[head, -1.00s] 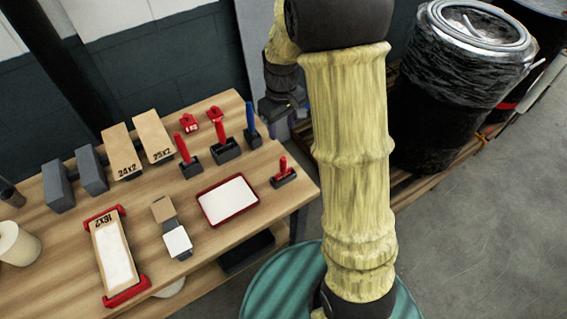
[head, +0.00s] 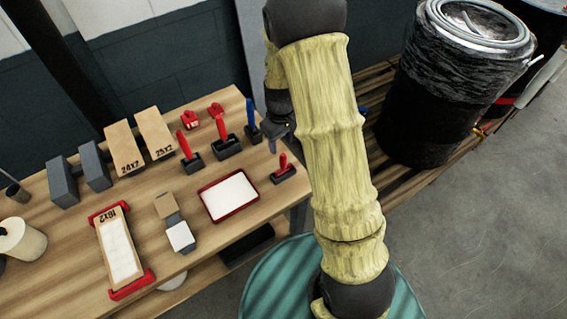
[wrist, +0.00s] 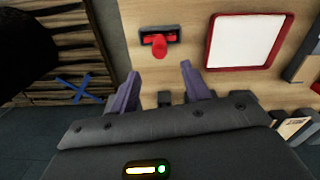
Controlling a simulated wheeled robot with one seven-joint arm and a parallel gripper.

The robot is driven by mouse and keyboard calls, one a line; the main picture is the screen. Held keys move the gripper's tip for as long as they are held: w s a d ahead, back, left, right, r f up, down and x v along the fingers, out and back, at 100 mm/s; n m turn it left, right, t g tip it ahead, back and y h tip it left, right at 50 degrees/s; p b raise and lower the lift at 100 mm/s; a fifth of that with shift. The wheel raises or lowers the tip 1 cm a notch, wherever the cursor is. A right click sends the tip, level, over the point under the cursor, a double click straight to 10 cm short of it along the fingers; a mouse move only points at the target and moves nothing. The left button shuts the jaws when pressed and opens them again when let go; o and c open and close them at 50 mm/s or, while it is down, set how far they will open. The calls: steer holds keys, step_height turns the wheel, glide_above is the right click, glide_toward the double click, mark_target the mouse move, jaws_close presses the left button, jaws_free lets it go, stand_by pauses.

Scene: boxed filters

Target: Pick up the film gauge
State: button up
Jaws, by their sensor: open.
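No label marks the film gauge. A small red piece in a dark holder (head: 284,169) stands near the table's right edge, and it also shows in the wrist view (wrist: 160,43). My gripper (wrist: 160,75) is open and empty, its two purple fingers pointing towards that piece and apart from it. In the head view my gripper (head: 282,130) is partly hidden by my arm, beside the table's right edge. Other handled tools stand in dark holders behind: a red one (head: 188,148), another red one (head: 222,130) and a blue one (head: 252,122).
A red-rimmed white tray (head: 229,196) lies left of the small red piece. Boxes (head: 124,148), grey blocks (head: 63,182) and a red-ended frame (head: 120,250) stand further left. A wrapped black drum (head: 428,105) stands right of my arm.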

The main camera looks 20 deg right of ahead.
mark_target(283, 154)
step_height(283, 154, down, 4)
steer(key=shift+r+p, duration=0.15)
steer(key=shift+p, duration=0.25)
steer(key=shift+s, duration=0.1)
steer(key=shift+s+d+f+p, duration=0.15)
steer(key=shift+s+f+p, duration=0.15)
steer(key=shift+f+p, duration=0.25)
steer(key=f, duration=0.1)
steer(key=f+p, duration=0.1)
steer(key=f, duration=0.1)
steer(key=shift+s+d, duration=0.1)
steer(key=shift+s, duration=0.1)
steer(key=shift+f, duration=0.55)
jaws_close()
